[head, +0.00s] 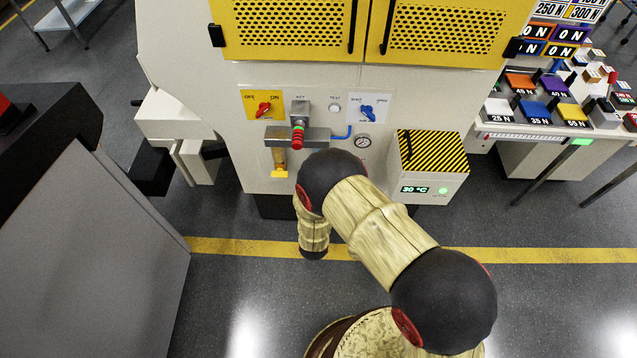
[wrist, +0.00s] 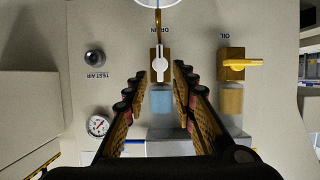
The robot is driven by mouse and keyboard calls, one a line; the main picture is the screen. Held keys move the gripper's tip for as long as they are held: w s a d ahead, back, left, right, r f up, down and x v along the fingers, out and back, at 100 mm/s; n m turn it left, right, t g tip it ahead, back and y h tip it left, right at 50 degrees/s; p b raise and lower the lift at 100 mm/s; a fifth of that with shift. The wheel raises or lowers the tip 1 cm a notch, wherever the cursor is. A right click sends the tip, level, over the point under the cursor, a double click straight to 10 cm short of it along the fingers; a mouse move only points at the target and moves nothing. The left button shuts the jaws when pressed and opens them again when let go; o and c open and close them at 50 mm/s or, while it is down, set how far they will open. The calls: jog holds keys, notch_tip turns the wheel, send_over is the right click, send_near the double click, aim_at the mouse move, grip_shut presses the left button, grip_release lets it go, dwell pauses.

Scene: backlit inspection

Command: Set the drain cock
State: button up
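The drain cock (wrist: 160,66) is in the middle of the wrist view, under lettering that appears upside down. It has a brass body and a pale lever lying upright in the picture, in line with the brass outlet pipe (wrist: 158,22). A blue-tinted bowl (wrist: 161,101) adjoins it. My gripper (wrist: 159,76) is open, one finger on each side of the cock and its lever. The gap between the fingers looks empty; I cannot tell whether either finger touches the cock. In the head view, my arm hides the gripper and the drain cock.
The oil cock (wrist: 236,64), with a yellow lever pointing right, stands close to the right finger. A gauge (wrist: 98,125) and a TEST AIR knob (wrist: 94,58) are to the left. A white rounded thing (wrist: 157,2) is at the pipe's end. A striped box (head: 432,152) juts out nearby.

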jog(key=v, duration=0.5)
jog(key=shift+s+r, duration=0.1)
jog(key=shift+s, duration=0.15)
